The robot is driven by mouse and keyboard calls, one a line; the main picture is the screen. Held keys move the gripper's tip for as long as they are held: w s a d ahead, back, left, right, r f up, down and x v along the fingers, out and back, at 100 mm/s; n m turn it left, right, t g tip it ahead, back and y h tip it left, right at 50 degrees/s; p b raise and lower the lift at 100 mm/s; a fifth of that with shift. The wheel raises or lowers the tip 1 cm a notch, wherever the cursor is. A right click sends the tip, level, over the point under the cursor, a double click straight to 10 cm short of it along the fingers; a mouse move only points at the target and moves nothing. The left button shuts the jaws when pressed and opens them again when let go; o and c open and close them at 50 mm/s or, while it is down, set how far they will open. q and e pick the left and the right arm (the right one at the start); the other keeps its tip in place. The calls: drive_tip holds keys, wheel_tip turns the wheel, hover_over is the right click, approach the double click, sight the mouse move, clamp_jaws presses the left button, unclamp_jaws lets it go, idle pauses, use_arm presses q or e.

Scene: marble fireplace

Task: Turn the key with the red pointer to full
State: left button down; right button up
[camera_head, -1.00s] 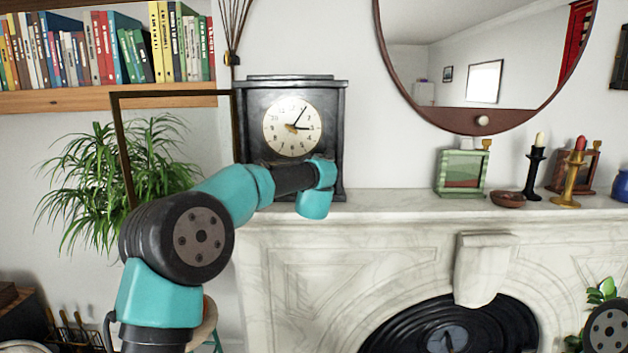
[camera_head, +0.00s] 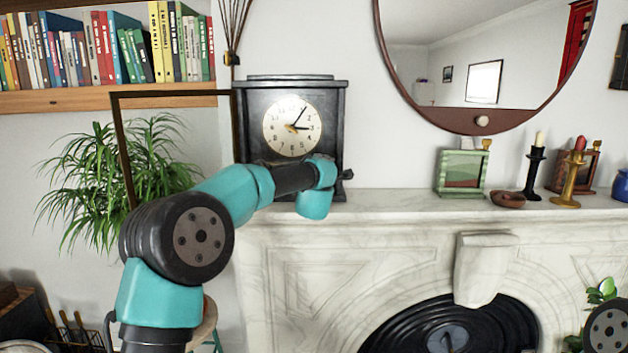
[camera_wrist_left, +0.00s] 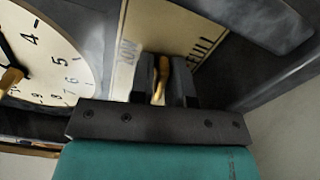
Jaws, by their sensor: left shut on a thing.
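A black mantel clock (camera_head: 241,180) with a cream dial stands at the left end of the mantel. In the left wrist view, a cream plate (camera_wrist_left: 140,28) on the clock's front below the dial (camera_wrist_left: 40,60) carries the words LOW on the left and FULL on the right. My left gripper (camera_wrist_left: 164,88) is shut on the gold key (camera_wrist_left: 161,70) between those words. The red pointer is not visible; the fingers cover part of the plate. In the head view my left wrist hides the key and plate. My right gripper is out of view.
The marble mantel (camera_head: 400,205) is clear between the clock and a green frame (camera_head: 462,173). A brown bowl (camera_head: 508,199) and candlesticks (camera_head: 570,185) stand farther right. A thin dark frame (camera_head: 125,150) and a plant (camera_head: 125,165) are left of the clock.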

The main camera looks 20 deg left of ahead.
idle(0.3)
use_arm(q)
drive_tip(key=c, duration=1.2)
unclamp_jaws()
drive_tip(key=v, duration=1.7)
drive_tip(key=shift+s+d, duration=0.15)
drive_tip(key=shift+s, duration=0.05)
drive_tip(key=shift+f, duration=0.1)
